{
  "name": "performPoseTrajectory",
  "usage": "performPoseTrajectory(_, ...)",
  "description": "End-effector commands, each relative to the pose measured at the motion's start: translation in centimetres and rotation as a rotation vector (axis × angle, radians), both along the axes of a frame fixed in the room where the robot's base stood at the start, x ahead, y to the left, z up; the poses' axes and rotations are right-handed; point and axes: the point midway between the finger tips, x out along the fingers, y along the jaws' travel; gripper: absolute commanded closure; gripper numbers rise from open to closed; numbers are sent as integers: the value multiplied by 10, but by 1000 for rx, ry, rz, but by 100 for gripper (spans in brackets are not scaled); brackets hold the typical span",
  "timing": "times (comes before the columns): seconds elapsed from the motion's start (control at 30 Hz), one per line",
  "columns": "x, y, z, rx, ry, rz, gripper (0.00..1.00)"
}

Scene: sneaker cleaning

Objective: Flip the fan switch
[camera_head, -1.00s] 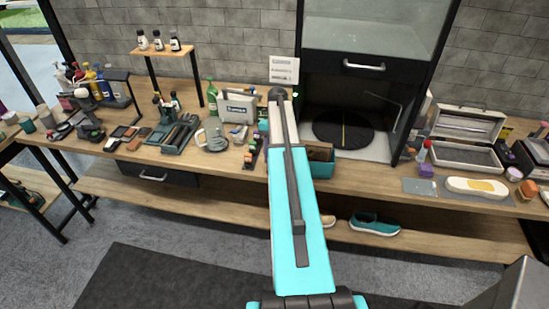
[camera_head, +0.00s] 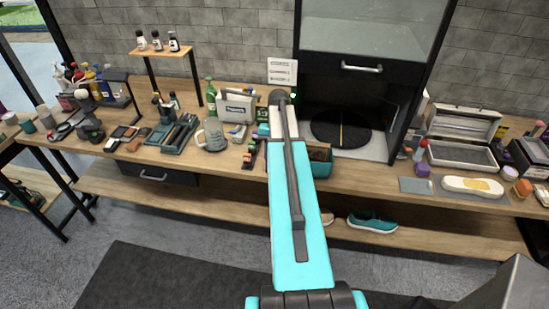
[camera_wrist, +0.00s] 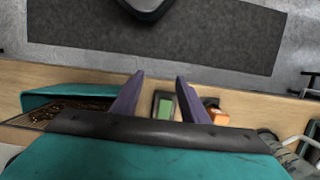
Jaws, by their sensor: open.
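My gripper (camera_wrist: 152,100) is open in the wrist view, its two purple fingers apart with nothing held between them. Below and between the fingertips is a dark block with a green face (camera_wrist: 165,107), on or at the front edge of the wooden bench; I cannot tell whether it is a switch. In the head view my arm hides the gripper and the bench under it. A tiny green spot (camera_head: 293,96) shows at the left side of the black cabinet (camera_head: 345,68), beside a white sign (camera_head: 282,71). I cannot make out for certain which thing is the fan switch.
A teal box (camera_head: 321,165) stands right of my arm, and a glass mug (camera_head: 213,136) and a grey case (camera_head: 236,106) stand left. An orange block (camera_wrist: 216,117) lies close to the right finger. An open metal case (camera_head: 462,140) is farther right. Teal shoes (camera_head: 372,222) sit on the lower shelf.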

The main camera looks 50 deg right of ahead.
Motion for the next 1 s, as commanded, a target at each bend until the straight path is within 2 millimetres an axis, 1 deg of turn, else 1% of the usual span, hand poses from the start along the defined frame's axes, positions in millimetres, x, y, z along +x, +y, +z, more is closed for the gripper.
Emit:
performPoseTrajectory(0.03,-6,5,1,0,0,0,59)
performPoseTrajectory(0.7,-53,44,7,0,0,0,59)
performPoseTrajectory(1.0,-70,57,9,0,0,-1,59)
